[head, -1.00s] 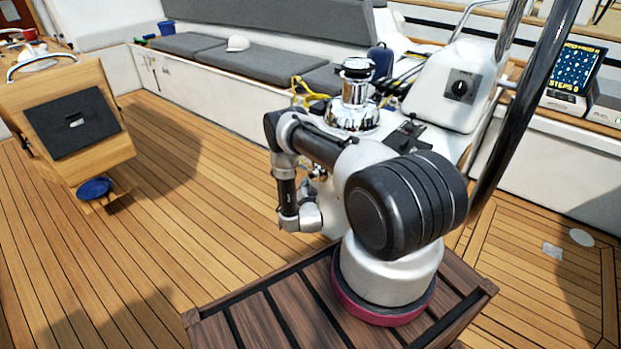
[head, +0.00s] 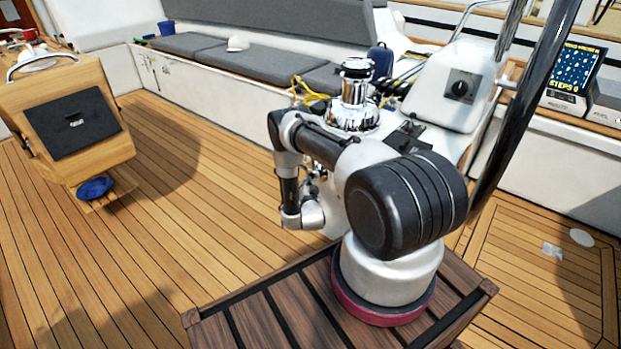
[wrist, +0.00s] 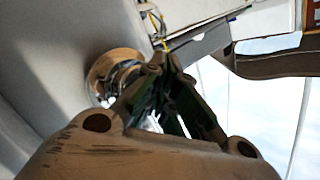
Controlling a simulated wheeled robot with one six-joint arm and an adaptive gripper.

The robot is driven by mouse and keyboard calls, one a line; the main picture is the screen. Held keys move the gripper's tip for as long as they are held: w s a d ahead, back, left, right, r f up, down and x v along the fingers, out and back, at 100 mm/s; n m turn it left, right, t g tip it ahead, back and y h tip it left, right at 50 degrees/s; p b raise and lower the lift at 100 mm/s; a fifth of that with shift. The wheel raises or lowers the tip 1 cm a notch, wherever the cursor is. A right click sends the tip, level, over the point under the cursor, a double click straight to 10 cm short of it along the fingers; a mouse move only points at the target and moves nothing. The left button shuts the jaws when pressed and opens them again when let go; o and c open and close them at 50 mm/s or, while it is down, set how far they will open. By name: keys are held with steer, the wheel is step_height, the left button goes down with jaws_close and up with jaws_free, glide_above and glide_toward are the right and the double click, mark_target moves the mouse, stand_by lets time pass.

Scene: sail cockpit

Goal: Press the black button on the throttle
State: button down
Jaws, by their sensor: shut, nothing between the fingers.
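My gripper (wrist: 165,62) fills the middle of the wrist view, its two greenish fingers closing together at the tips with nothing between them. In the head view my gripper is mostly hidden behind my arm. A small black fitting with a lever-like shape (head: 408,132) sits on the white console, just right of the chrome winch; it may be the throttle, but it is too small to be sure. I cannot make out a black button on it. My arm partly covers the console below it. No throttle can be clearly identified in the wrist view.
The chrome winch (head: 355,95) stands close behind my arm. A panel with a black rotary knob (head: 460,88) is on the white console (head: 432,95). A dark tube (head: 525,100) rises at right. A wooden cabinet (head: 65,125) stands at left; open teak deck lies between.

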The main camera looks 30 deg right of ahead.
steer(key=shift+w+d, duration=0.1)
steer(key=shift+d, duration=0.1)
stand_by(0.4)
steer(key=shift+a, duration=0.1)
steer(key=shift+s+a, duration=0.35)
steer(key=shift+a, duration=0.35)
steer(key=shift+s+a, duration=0.3)
steer(key=shift+a, duration=0.5)
steer(key=shift+s+a, duration=0.25)
steer(key=shift+a, duration=0.5)
steer(key=shift+s+a, duration=0.3)
steer(key=shift+a, duration=0.5)
